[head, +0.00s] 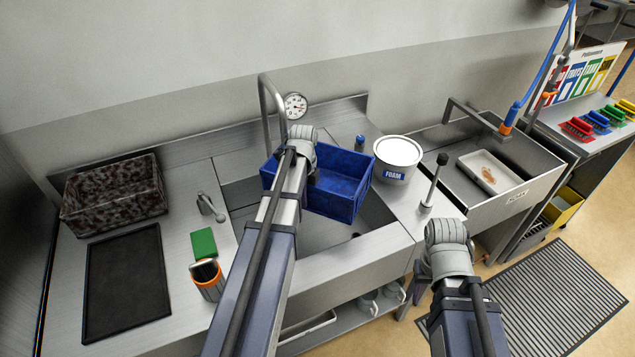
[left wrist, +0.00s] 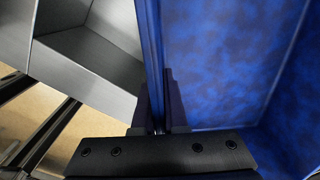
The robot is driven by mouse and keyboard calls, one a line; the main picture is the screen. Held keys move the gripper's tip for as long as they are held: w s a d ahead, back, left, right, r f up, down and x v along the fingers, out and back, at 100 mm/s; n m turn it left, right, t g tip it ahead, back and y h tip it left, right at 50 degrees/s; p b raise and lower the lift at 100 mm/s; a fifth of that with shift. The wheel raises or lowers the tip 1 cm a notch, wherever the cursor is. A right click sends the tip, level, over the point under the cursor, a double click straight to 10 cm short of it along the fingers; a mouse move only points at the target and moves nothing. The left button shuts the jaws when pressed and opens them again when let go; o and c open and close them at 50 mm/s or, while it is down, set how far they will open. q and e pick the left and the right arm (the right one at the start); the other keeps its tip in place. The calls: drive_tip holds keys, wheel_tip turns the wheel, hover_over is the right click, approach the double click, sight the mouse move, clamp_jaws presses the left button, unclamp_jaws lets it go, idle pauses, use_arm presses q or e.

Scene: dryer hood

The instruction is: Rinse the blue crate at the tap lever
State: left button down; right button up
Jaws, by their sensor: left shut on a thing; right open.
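The blue crate (head: 340,185) is held over the steel sink, by the gooseneck tap (head: 268,105). Its inner faces show dark blotches in the left wrist view (left wrist: 220,70). My left gripper (left wrist: 158,128) is shut on the crate's wall; in the head view my own arm hides the fingers and part of the crate. A tall lever with a dark knob (head: 434,180) stands right of the sink, and a small metal lever or spout (head: 209,207) stands left of it. I cannot tell which is the tap lever. My right gripper (head: 428,296) is open and empty in front of the counter, partly hidden.
A blotched dark crate (head: 115,193) and a black mat (head: 125,283) lie on the left counter. A green block (head: 203,243) and an orange-rimmed cup (head: 207,279) stand near the sink's left edge. A white FOAM tub (head: 397,157) stands right of the blue crate.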

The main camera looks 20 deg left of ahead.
use_arm(q)
drive_tip(key=shift+w+d, duration=0.25)
drive_tip(key=shift+d, duration=0.15)
drive_tip(key=shift+s+a, duration=0.1)
drive_tip(key=shift+a, duration=0.1)
drive_tip(key=shift+s+a, duration=0.25)
drive_tip(key=shift+a, duration=0.1)
drive_tip(key=shift+s+d, duration=0.1)
idle(0.4)
drive_tip(key=s+d, duration=0.4)
drive_tip(key=s, duration=0.2)
drive_tip(key=shift+s+d, duration=0.15)
drive_tip(key=shift+d, duration=0.15)
idle(0.3)
idle(1.3)
